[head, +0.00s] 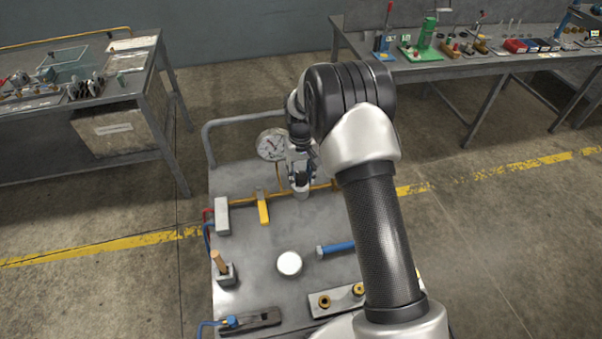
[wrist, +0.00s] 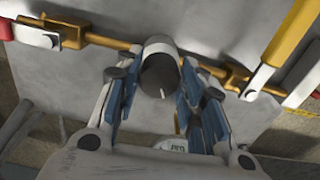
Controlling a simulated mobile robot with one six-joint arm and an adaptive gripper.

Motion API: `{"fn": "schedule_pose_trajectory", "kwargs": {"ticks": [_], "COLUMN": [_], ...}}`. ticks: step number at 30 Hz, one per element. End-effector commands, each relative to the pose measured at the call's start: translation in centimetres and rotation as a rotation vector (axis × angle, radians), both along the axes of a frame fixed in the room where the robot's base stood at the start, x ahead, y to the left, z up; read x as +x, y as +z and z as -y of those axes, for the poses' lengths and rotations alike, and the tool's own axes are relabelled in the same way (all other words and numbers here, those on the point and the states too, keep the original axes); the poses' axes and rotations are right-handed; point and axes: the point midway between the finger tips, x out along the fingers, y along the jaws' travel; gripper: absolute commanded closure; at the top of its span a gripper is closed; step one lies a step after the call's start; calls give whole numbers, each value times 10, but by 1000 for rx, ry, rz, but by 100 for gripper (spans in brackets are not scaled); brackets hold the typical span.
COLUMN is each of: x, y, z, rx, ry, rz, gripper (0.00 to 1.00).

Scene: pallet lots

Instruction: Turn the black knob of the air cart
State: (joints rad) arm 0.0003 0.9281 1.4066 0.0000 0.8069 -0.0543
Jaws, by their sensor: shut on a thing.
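The black knob (wrist: 160,78) shows in the middle of the wrist view, with a pale pointer line on its face. It sits on the end of a grey round body (wrist: 158,47) on the yellow pipe. My gripper (wrist: 161,92) is shut on the knob, with a blue-padded finger on each side. In the head view my gripper (head: 301,172) points down at the pipe near the back of the air cart (head: 258,262). There the knob is mostly hidden by the fingers.
A round gauge (head: 272,144) stands close to the left of my gripper. A yellow lever (head: 262,207) and a grey block (head: 222,216) are on the cart's left. A white round cap (head: 289,263) and a blue handle (head: 337,248) are nearer. Workbenches stand at both sides.

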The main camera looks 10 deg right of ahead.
Motion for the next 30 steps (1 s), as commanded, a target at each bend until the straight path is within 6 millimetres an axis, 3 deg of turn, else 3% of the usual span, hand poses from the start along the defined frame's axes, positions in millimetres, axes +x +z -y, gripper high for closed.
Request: {"fn": "schedule_pose_trajectory", "kwargs": {"ticks": [5,6,15,25,30], "x": [0,0,0,0,1], "y": [0,0,0,2,20], "z": [0,0,0,0,0], "rx": [0,0,0,0,0], "ry": [1,1,2,2,2], "rz": [0,0,0,1,3], "gripper": [88,64,44,44,44]}}
